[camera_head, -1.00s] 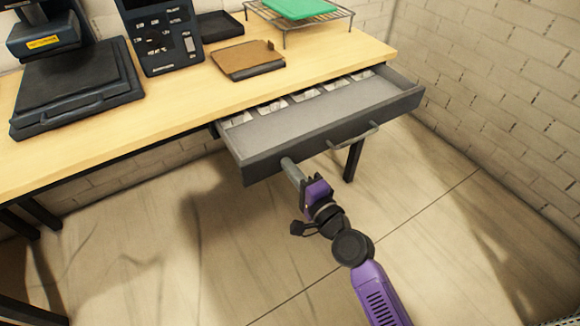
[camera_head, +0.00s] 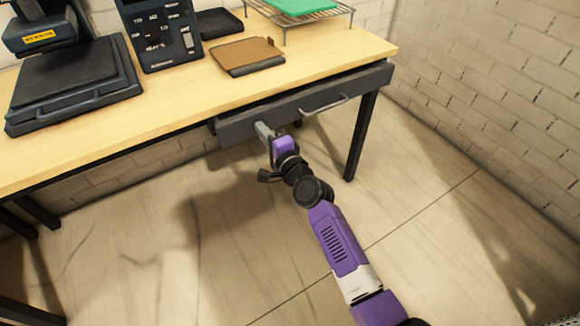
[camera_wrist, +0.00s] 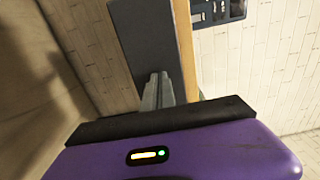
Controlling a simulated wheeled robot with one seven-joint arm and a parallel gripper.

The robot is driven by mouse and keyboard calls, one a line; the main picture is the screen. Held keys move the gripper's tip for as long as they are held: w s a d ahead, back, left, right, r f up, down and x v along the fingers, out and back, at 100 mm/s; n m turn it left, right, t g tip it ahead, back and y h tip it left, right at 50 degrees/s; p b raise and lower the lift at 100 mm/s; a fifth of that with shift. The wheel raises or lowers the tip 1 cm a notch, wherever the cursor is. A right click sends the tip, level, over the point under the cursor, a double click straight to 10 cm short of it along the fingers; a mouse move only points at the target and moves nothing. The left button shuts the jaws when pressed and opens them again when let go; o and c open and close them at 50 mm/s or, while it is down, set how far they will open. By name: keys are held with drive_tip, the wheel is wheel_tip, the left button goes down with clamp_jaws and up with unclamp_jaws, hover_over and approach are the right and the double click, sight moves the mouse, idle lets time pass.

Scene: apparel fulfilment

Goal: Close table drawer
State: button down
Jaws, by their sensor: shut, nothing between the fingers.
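The table drawer (camera_head: 345,96) is dark grey with a bar handle (camera_head: 324,105) on its front. Its front sits close under the tabletop edge, and its inside does not show. In the head view my gripper (camera_head: 262,130) is shut and empty, with its fingertips at the left part of the drawer front, left of the handle. In the wrist view the shut fingers (camera_wrist: 157,92) point at the dark drawer front (camera_wrist: 140,40). Whether the tips press on it or stop just short is hard to tell.
The wooden table (camera_head: 150,112) carries a scale (camera_head: 75,82), a keypad device (camera_head: 160,35), a clipboard (camera_head: 247,56), a black tray (camera_head: 218,22) and a wire rack (camera_head: 320,17). A dark table leg (camera_head: 361,138) stands right of my arm. A brick wall (camera_head: 480,90) is at right.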

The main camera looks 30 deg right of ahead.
sight(255, 121)
drive_tip(key=w+b, duration=0.1)
drive_tip(key=w, duration=0.3)
drive_tip(key=shift+f, duration=0.1)
drive_tip(key=shift+w+r, duration=0.25)
drive_tip(key=shift+w, duration=0.2)
drive_tip(key=shift+a, duration=0.1)
drive_tip(key=shift+f, duration=0.1)
